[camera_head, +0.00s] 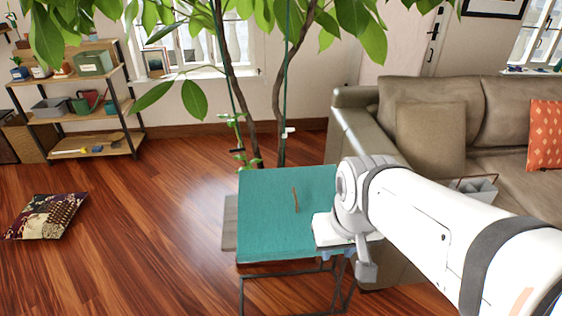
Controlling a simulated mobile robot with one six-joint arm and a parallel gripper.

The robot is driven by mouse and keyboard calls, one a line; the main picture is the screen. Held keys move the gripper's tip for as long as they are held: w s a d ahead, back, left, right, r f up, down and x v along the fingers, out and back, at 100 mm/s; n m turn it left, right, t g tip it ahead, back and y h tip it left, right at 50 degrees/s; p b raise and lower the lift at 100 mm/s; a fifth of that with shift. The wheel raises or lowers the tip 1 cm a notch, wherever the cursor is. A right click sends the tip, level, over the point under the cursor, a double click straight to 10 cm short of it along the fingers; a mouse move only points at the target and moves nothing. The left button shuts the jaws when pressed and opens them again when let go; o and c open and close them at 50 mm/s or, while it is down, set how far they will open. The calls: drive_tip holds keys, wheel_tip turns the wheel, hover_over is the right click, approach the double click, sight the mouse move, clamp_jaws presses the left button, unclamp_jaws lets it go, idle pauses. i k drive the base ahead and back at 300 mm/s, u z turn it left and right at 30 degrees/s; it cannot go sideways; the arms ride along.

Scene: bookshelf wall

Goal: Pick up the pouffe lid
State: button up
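The pouffe lid (280,225) is a flat teal square with a small brown strap or handle (295,199) standing up near its middle. It appears to rest on a dark, thin metal frame (290,283), which shows below its front edge. My white arm comes in from the right, and my gripper (362,262) is at the lid's front right corner, to the right of the handle. The arm's end hides that corner. I cannot tell whether the gripper touches the lid, and its fingers are not clear enough to show whether they are open or shut.
A grey-brown sofa (440,110) with cushions stands behind and right of the lid. A leafy plant (236,80) rises behind it. A patterned cushion (46,216) lies on the floor at left. A shelf (95,150) stands at the back left. The wooden floor between is clear.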

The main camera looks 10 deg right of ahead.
sight(276, 208)
drive_tip(key=u, duration=0.05)
drive_tip(key=i, duration=1)
drive_tip(key=z, duration=0.05)
